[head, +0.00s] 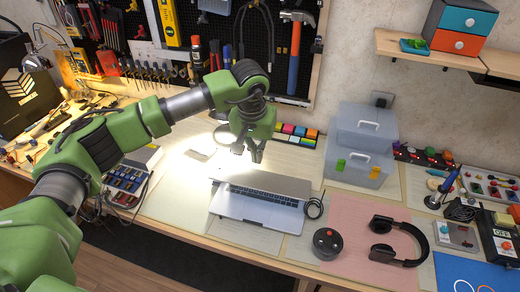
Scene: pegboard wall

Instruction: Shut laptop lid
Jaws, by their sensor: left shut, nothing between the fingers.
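The silver laptop (246,209) lies on the bench near its front edge, below the middle of the view. A dark keyboard strip shows between its pale front part and a grey upper part toward the wall. The angle of its lid is hard to tell from here. My left arm reaches in from the left, and my left gripper (247,153) points down just behind the laptop's wall-side edge. It is shut and empty. Whether its fingertips touch the laptop cannot be told. My right gripper is not in view.
A black round device (327,243) and headphones (399,241) sit to the right on a pink mat (357,219). Clear storage boxes (358,150) stand behind the mat. Colored notes (297,132) lie behind the laptop. A tool pegboard (222,30) covers the wall.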

